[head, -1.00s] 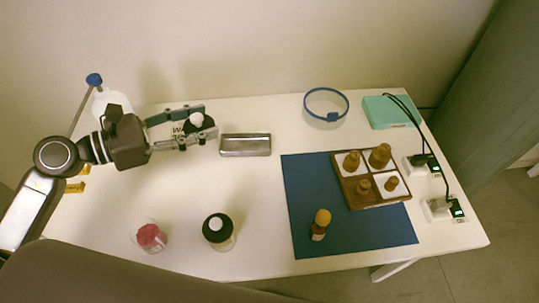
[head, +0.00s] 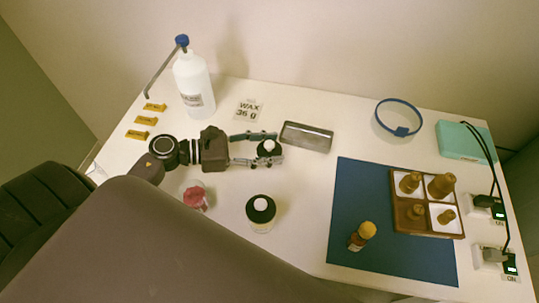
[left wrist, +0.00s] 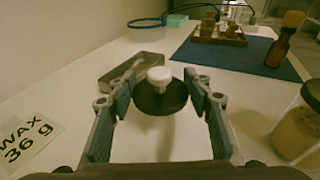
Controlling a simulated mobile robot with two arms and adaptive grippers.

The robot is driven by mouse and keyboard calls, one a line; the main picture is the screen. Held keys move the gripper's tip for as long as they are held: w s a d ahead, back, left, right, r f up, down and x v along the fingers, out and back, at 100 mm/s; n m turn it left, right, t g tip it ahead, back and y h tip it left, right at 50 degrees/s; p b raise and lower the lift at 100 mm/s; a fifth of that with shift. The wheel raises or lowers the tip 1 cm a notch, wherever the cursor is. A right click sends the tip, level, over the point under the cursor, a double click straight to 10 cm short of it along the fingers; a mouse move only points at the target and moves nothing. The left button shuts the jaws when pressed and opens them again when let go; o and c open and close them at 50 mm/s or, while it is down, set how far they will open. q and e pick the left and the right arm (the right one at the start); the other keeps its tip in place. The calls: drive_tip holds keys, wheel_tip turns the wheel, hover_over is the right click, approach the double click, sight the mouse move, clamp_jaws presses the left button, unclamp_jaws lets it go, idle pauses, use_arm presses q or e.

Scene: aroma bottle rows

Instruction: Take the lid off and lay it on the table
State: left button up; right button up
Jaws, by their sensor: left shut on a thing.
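My left gripper (head: 273,147) is shut on a round black lid (head: 262,155) with a white knob. In the left wrist view the lid (left wrist: 161,101) sits between the two fingertips, knob up and roughly level. It is over the white table (head: 310,190), left of a grey metal tin (head: 306,137); I cannot tell whether it touches the tabletop. My right gripper is not in view.
A white bottle (head: 194,88) and a wax card (head: 249,109) are at the back left. A blue mat (head: 350,200) holds a wooden tray (head: 428,231) with several brown stoppers and a small amber bottle (head: 362,236).

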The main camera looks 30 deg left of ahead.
sight(269, 156)
use_arm(q)
wheel_tip(269, 156, down, 4)
drive_tip(key=shift+r, duration=0.15)
